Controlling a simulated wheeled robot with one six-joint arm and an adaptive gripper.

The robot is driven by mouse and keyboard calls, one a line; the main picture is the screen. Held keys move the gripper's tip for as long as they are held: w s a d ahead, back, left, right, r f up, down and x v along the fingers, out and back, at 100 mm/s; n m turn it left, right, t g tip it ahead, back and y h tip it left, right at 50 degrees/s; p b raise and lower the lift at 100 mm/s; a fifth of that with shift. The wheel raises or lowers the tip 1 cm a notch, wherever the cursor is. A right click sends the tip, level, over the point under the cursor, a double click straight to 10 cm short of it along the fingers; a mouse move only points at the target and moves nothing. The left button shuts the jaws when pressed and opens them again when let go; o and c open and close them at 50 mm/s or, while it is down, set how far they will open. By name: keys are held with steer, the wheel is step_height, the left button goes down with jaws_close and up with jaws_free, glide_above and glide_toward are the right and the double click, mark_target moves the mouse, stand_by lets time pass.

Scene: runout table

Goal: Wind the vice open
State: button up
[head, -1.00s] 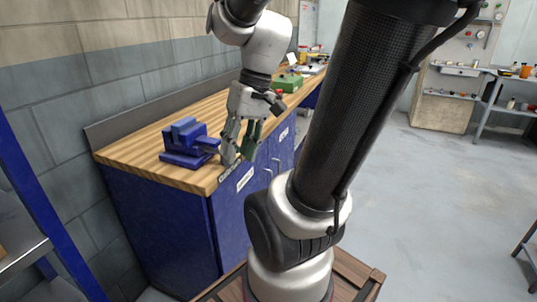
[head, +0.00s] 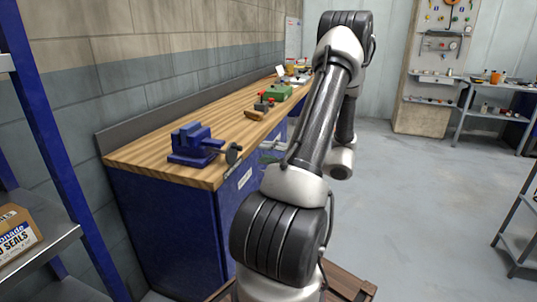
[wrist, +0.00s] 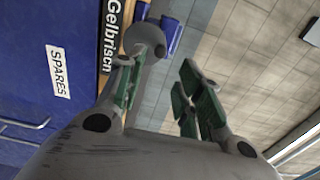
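The blue vice (head: 190,146) sits on the near end of the wooden bench. Its grey screw head and handle bar (head: 233,154) stick out past the bench's front edge. In the wrist view the round grey screw head (wrist: 146,40) is ahead of the fingers, with a grey bar reaching back toward the palm, close to the left finger. Part of the blue vice (wrist: 171,36) shows behind it. My gripper (wrist: 160,92) is open, with green pads apart. Whether a pad touches the bar I cannot tell. In the head view my arm mostly hides the gripper.
The bench top (head: 150,158) is clear around the vice. A brown-handled tool (head: 254,115), small red and black items, and a green box (head: 279,92) lie farther along. A metal shelf (head: 40,245) with a cardboard box stands at near left. Open floor lies to the right.

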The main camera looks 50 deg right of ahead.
mark_target(241, 150)
steer(key=w+a+m, duration=0.3)
steer(key=w+m, duration=0.4)
steer(key=m, duration=0.5)
steer(key=shift+w+a+m, duration=0.15)
steer(key=shift+w+m, duration=0.15)
jaws_close()
steer(key=shift+s+a+f+n, duration=0.1)
steer(key=shift+a+n, duration=0.1)
steer(key=shift+n, duration=0.7)
steer(key=shift+s+a+f+n, duration=0.1)
steer(key=shift+a+n, duration=0.05)
steer(key=shift+n, duration=0.75)
steer(key=n, duration=0.3)
steer(key=shift+a+f, duration=0.25)
steer(key=shift+a, duration=0.05)
steer(key=shift+s, duration=0.1)
steer(key=shift+n, duration=0.3)
